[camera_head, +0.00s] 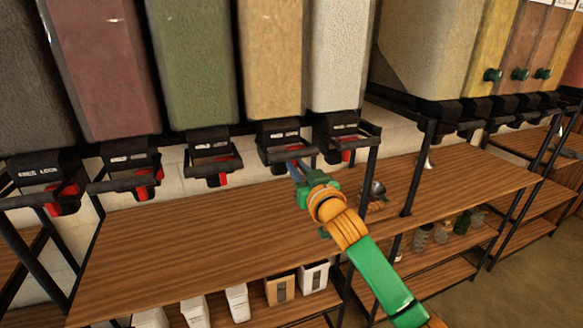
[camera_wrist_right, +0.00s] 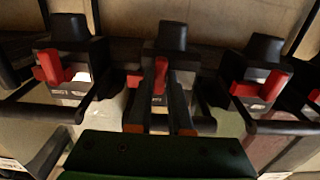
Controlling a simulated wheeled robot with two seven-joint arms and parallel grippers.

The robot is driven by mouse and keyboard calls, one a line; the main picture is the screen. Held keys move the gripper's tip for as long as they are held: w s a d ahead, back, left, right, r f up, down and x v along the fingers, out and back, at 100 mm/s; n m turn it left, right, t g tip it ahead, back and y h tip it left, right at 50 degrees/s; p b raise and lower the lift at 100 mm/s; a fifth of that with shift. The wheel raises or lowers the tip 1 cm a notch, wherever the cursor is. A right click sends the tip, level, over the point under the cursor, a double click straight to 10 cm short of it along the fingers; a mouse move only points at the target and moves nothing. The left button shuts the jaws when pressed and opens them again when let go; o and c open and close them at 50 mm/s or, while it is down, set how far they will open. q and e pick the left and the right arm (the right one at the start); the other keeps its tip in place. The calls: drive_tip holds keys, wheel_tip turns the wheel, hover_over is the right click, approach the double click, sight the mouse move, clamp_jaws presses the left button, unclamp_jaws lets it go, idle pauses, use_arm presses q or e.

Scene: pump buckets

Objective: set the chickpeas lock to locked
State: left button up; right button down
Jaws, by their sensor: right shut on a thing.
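The tan bin (camera_head: 270,58) hangs in the row with a black dispenser (camera_head: 283,136) under it; its label is too small to read, so I cannot confirm that it is the chickpeas one. My right gripper (camera_head: 297,170) reaches up to the front of this dispenser. In the right wrist view, a red lock lever (camera_wrist_right: 160,75) stands upright at the middle dispenser, between the fingers of my right gripper (camera_wrist_right: 160,104). The gripper is shut on this lever, though the exact contact is hard to see. My left gripper is not in view.
Neighbouring dispensers with red levers (camera_wrist_right: 50,68) (camera_wrist_right: 262,86) sit close on both sides, with black handle bars (camera_wrist_right: 285,127) sticking out. A wooden shelf (camera_head: 190,230) below is mostly clear. A metal scoop (camera_head: 377,188) lies on it, right of my arm. Black posts (camera_head: 418,170) stand at right.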

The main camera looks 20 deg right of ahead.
drive_tip(key=c, duration=1)
unclamp_jaws()
drive_tip(key=shift+d, duration=0.1)
drive_tip(key=shift+o, duration=0.9)
drive_tip(key=shift+d, duration=0.2)
drive_tip(key=s+b, duration=0.2)
drive_tip(key=s, duration=0.5)
drive_tip(key=shift+d, duration=0.1)
